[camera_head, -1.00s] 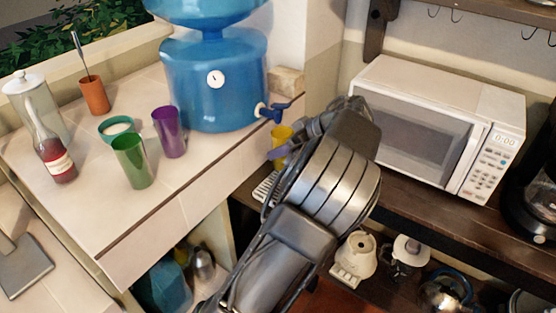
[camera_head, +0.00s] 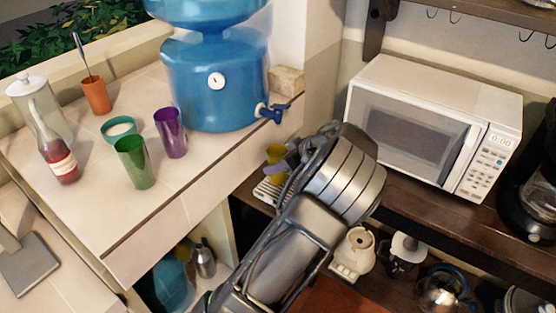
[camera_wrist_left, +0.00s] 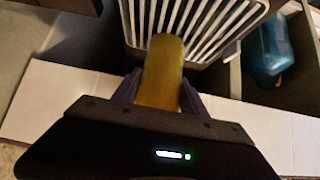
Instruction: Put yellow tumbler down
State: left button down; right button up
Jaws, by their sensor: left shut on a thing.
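The yellow tumbler (camera_head: 276,154) shows partly behind my left gripper (camera_head: 283,168) in the head view, below and right of the blue dispenser's tap. In the left wrist view the tumbler (camera_wrist_left: 162,75) stands between the two dark fingers of my left gripper (camera_wrist_left: 160,88), which are shut on it. A white slatted rack (camera_wrist_left: 195,25) lies just beyond the tumbler in that view. The rack (camera_head: 268,190) is mostly hidden by my arm in the head view. I cannot tell whether the tumbler touches the rack. My right gripper is not seen.
The tiled counter (camera_head: 200,185) holds a green tumbler (camera_head: 133,162), a purple tumbler (camera_head: 170,133), a bottle (camera_head: 62,160) and the blue water dispenser (camera_head: 213,85). A white microwave (camera_head: 410,125) stands on the dark shelf at right. A white appliance (camera_head: 353,254) sits lower down.

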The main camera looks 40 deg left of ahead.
pick_arm(q)
jog(key=shift+f+b, duration=0.15)
jog(key=shift+b, duration=0.15)
jog(key=c, duration=0.6)
grip_release()
jog(key=shift+r, duration=0.2)
jog(key=shift+d+r, duration=0.2)
jog(key=shift+d, duration=0.1)
jog(key=b+v, duration=0.1)
jog(key=v, duration=1)
jog(key=shift+r, duration=0.1)
jog(key=shift+d, duration=0.15)
